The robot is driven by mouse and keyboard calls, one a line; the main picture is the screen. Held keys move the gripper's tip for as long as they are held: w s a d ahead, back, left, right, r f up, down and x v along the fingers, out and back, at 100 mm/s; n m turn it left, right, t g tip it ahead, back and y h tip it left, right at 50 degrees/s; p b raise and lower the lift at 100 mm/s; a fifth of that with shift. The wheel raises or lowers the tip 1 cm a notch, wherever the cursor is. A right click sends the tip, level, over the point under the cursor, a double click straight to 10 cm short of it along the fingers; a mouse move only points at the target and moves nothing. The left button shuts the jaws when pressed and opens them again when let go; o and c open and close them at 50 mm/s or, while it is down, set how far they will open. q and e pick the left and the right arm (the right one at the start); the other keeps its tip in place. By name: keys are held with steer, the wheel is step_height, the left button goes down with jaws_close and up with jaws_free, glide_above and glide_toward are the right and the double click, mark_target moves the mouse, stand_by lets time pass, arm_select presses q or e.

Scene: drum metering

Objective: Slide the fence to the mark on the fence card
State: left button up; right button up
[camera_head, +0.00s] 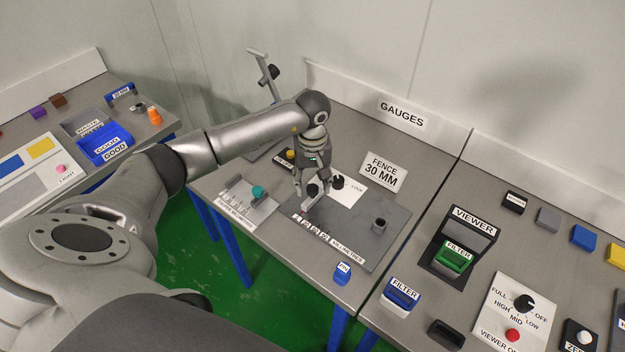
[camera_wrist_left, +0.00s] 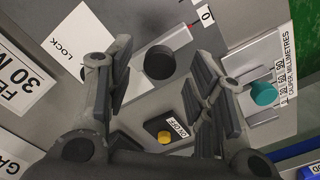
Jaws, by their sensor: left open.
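The fence card (camera_head: 382,171) reads "FENCE 30 MM" and stands at the back of the table; part of it shows in the left wrist view (camera_wrist_left: 22,75). The fence (camera_head: 308,204) is a grey bar with a black round knob (camera_wrist_left: 160,62), on a dark plate with a millimetre scale (camera_head: 327,238). My left gripper (camera_head: 311,186) is open above the fence, and in the left wrist view the knob appears between its fingers (camera_wrist_left: 158,65). I cannot tell whether they touch it. The fingers partly hide the fence. My right gripper is out of view.
A white LOCK card (camera_head: 347,190) with a black knob (camera_head: 338,181) lies just right of the gripper. A caliper board with a teal knob (camera_head: 257,191) is to the left. An ON/OFF box (camera_wrist_left: 165,132) is close by.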

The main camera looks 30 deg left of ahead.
arm_select(q)
steer(key=shift+f, duration=0.65)
jaws_close()
